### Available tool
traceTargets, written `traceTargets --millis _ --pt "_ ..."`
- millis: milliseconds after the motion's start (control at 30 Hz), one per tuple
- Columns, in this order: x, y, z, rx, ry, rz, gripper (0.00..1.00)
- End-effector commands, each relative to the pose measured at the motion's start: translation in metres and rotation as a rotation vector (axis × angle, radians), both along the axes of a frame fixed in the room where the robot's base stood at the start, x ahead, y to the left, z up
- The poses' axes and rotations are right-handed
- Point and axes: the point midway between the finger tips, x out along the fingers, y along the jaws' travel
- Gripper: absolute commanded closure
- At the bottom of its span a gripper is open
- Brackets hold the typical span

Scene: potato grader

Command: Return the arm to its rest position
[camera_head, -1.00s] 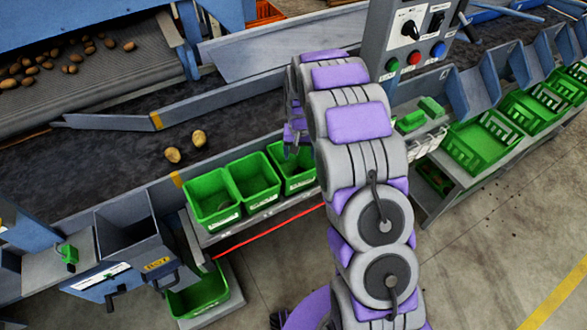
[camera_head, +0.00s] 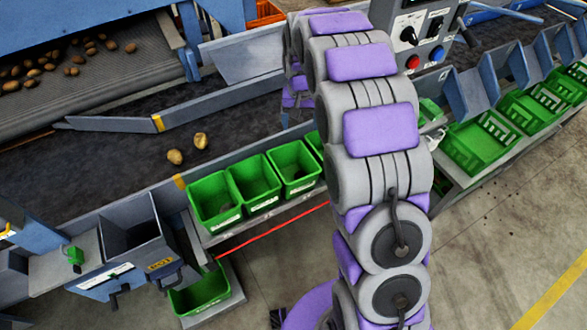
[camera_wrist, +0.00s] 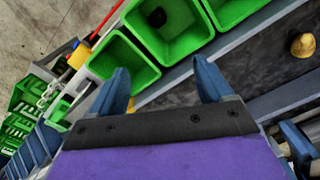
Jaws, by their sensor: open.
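My arm rises in front of the grader in the head view and hides part of the control box. In the wrist view my gripper (camera_wrist: 163,82) is open, with its two blue fingers apart and nothing between them. Beyond the fingertips are green bins (camera_wrist: 125,60) beside the dark belt (camera_wrist: 265,65). My gripper's fingers are hidden behind the arm in the head view.
Green bins (camera_head: 216,200) stand in a row along the belt's near edge. Two potatoes (camera_head: 175,157) lie on the dark belt (camera_head: 100,165). A control box (camera_head: 425,30) with knobs and buttons stands close behind my arm. Green crates (camera_head: 480,148) line the right side.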

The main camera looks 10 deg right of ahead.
Motion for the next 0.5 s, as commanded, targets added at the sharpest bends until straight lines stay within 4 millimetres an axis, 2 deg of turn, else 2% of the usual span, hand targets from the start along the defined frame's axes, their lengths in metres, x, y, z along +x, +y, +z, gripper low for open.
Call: traceTargets --millis 33,200,500 --pt "0.001 0.000 0.008 0.000 -0.004 0.000 0.20" --pt "0.001 0.000 0.018 0.000 -0.004 0.000 0.20" --pt "0.000 0.000 0.020 -0.001 -0.004 0.000 0.20"
